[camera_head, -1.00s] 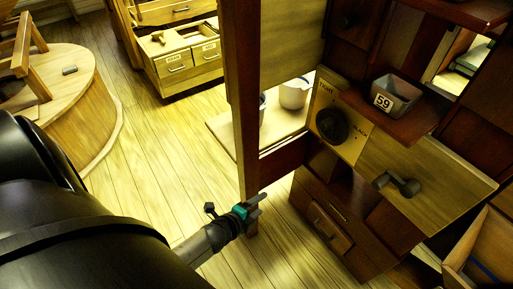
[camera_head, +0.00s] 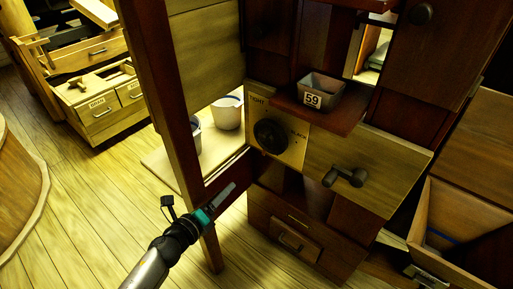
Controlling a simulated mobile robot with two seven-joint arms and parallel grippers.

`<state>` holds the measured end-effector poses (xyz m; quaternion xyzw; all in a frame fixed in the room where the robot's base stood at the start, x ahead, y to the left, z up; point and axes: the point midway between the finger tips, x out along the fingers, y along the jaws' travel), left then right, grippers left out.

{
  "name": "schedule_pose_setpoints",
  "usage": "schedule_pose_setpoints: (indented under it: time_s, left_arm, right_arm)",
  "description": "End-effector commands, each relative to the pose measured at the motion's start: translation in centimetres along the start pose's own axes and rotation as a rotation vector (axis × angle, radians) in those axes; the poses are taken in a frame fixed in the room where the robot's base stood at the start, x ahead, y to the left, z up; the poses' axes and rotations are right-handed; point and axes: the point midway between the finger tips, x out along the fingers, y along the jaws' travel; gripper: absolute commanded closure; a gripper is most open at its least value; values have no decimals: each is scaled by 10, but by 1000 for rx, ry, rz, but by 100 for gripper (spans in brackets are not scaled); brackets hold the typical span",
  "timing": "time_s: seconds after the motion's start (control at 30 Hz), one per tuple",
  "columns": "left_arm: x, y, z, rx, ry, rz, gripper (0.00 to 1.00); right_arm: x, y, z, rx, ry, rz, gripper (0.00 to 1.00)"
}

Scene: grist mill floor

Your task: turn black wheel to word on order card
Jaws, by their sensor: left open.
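The black wheel (camera_head: 271,136) is a round dark knob on a pale plate (camera_head: 291,153) on the front of the dark wooden cabinet. The plate carries the words "TIGHT" at its upper left and "SLACK" at its right. Which word the wheel points to is too small to tell. I see no card that I can make out as the order card. My left gripper (camera_head: 222,197) is open and empty, below and to the left of the wheel, in front of the cabinet's lower rail and apart from the wheel. My right gripper is not in view.
A grey tin marked "59" (camera_head: 320,92) stands on a shelf right of the wheel. A dark crank handle (camera_head: 344,177) sticks out below it. A dark post (camera_head: 166,110) stands left of the wheel. A white pail (camera_head: 227,112) stands behind it. An open wooden bin (camera_head: 458,221) is at right.

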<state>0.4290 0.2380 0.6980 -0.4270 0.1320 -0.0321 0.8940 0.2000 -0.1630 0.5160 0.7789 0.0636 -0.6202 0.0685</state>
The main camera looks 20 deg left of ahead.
Motion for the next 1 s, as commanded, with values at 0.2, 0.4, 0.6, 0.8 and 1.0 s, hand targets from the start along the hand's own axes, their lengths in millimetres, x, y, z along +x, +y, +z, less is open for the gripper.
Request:
schedule_pose_setpoints:
  time_s: [0.2,0.4,0.6,0.8,1.0]
  left_arm:
    - [10,-58,35,699,-80,-213,36]
    - [8,-80,45,957,-118,-263,36]
    - [24,-86,47,967,-122,-264,36]
    - [54,-95,46,962,-121,-263,36]
    - [85,-103,44,961,-120,-264,36]
  right_arm:
    - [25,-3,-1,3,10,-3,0]
    - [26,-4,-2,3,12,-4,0]
    - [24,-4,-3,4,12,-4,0]
    - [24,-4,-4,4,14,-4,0]
    - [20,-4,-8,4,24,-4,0]
